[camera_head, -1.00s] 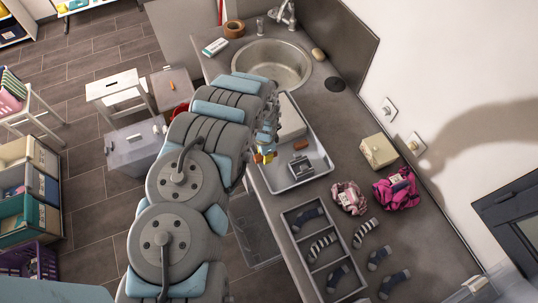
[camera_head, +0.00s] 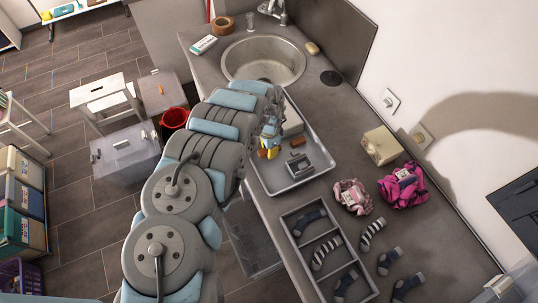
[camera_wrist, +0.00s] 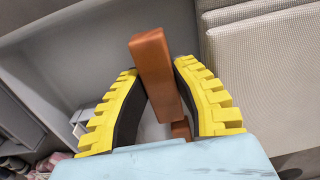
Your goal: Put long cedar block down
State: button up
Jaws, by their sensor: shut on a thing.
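The long cedar block (camera_wrist: 156,65) is a reddish-brown bar in the wrist view. It stands between the two yellow ribbed fingers of my gripper (camera_wrist: 158,95), which is shut on it, and one end sticks out past the fingertips. In the head view my gripper (camera_head: 268,152) is over the left part of the grey tray (camera_head: 290,187) on the counter. The held block cannot be made out clearly there. I cannot tell whether it touches the tray floor. A second brown piece (camera_wrist: 180,130) shows partly behind the held block.
The tray holds a dark grey bracket-like part (camera_head: 297,164), a small brown block (camera_head: 297,143) and a pale box (camera_head: 292,122) beside my gripper. A sock organiser (camera_head: 328,262) and pink bundles (camera_head: 403,185) lie nearer. The sink (camera_head: 263,60) is behind.

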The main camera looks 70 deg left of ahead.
jog(key=shift+d+f+b, duration=0.1)
jog(key=shift+f+b, duration=0.75)
jog(key=shift+f, duration=0.65)
jog(key=shift+f, duration=0.15)
jog(key=o, duration=0.5)
jog(key=shift+r, duration=6.25)
jog(key=shift+w+f, duration=0.1)
